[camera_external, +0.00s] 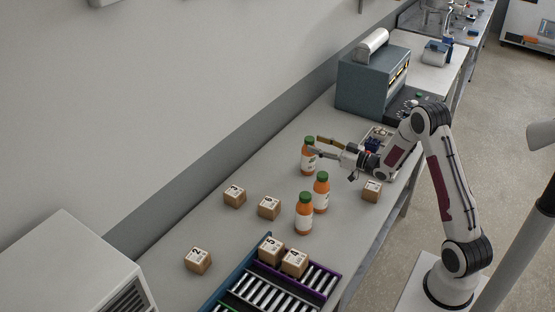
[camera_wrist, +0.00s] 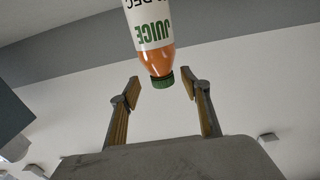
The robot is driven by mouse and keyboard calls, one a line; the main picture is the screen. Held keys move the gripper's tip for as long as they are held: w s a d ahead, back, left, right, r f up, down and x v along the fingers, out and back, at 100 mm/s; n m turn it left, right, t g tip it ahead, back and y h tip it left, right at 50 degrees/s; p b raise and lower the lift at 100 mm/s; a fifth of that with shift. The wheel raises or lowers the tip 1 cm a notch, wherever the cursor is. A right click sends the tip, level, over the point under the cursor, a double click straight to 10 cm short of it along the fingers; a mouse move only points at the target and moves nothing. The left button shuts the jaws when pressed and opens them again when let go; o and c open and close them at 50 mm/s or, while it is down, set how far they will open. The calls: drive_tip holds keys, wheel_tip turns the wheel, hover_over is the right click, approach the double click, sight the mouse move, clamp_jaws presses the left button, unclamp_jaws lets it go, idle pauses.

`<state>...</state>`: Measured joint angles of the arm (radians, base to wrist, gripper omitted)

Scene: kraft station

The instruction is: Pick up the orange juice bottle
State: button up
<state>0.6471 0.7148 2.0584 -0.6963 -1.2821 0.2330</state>
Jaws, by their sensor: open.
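Several orange juice bottles with green caps stand upright on the grey table. The farthest bottle (camera_external: 308,158) is directly in front of my gripper (camera_external: 327,150). Two more bottles, one in the middle (camera_external: 321,192) and one nearer (camera_external: 304,214), stand apart from my gripper. In the wrist view, my gripper (camera_wrist: 161,92) is open. The green cap and orange neck of a juice bottle (camera_wrist: 155,58) show upside down between and just beyond the fingertips. I cannot tell whether a finger touches it.
Numbered cardboard boxes (camera_external: 235,196) are spread over the table (camera_external: 215,222), and one (camera_external: 372,190) is near its right edge. A roller rack (camera_external: 290,285) bears two boxes at the front. A blue-grey machine (camera_external: 370,82) stands behind the gripper. A wall runs along the left.

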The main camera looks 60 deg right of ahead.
sight(309, 141)
drive_tip(key=shift+w+a+r, duration=0.1)
drive_tip(key=shift+w, duration=0.95)
drive_tip(key=shift+w+a, duration=0.1)
drive_tip(key=shift+w, duration=0.95)
clamp_jaws()
